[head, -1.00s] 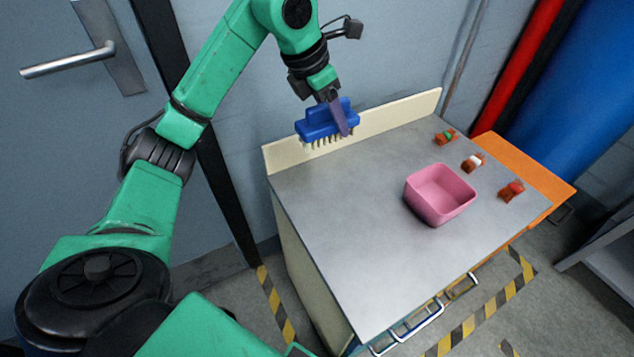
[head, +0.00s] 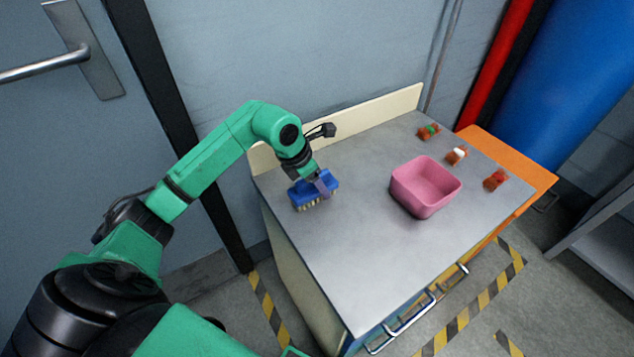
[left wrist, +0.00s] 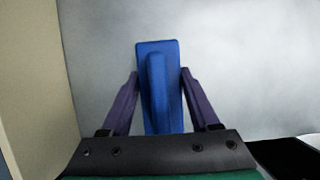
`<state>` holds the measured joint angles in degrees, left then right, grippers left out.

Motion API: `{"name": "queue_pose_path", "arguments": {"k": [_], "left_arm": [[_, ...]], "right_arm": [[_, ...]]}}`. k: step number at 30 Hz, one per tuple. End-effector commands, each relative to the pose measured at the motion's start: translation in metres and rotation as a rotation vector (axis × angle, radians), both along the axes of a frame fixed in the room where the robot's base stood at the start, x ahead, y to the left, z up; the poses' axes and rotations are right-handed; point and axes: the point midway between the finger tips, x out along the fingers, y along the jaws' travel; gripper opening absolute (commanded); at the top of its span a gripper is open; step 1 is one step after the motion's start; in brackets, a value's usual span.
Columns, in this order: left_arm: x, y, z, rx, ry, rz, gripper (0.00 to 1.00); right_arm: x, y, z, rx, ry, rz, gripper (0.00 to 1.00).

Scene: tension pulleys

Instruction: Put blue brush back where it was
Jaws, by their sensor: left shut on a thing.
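The blue brush (head: 302,193) has pale bristles facing down and is at the left part of the grey cabinet top. My left gripper (head: 324,184) is shut on it from above. The bristles look at or very close to the surface; I cannot tell whether they touch. In the left wrist view the brush (left wrist: 154,62) stands between the two purple fingers of my left gripper (left wrist: 158,82), which press on its raised handle. My right gripper is not in view.
A pink open bin (head: 425,188) stands on the grey top (head: 345,265), right of the brush. Several small brown pieces with coloured parts, one red (head: 495,179), lie along the right side. A cream backboard (head: 365,115) runs along the back edge. The front of the top is clear.

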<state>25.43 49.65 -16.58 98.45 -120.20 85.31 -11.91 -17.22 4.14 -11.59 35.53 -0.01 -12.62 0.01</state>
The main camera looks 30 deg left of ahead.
Motion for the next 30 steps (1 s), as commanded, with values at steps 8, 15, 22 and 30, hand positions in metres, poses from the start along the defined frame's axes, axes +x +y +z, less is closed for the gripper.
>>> {"name": "queue_pose_path", "arguments": {"k": [8, 15, 22, 30], "left_arm": [[0.000, 0.000, -0.003, 0.000, 0.001, 0.000, 0.92], [0.000, 0.000, -0.002, 0.000, 0.001, 0.000, 0.92], [-0.007, 0.006, 0.023, 0.003, -0.003, 0.000, 0.92], [-0.031, 0.020, 0.090, 0.004, -0.003, 0.001, 0.92]], "right_arm": [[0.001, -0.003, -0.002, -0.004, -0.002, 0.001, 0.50], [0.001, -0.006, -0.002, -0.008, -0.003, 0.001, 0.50], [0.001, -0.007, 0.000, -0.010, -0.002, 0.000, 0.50], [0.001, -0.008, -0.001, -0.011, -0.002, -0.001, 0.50]]}}
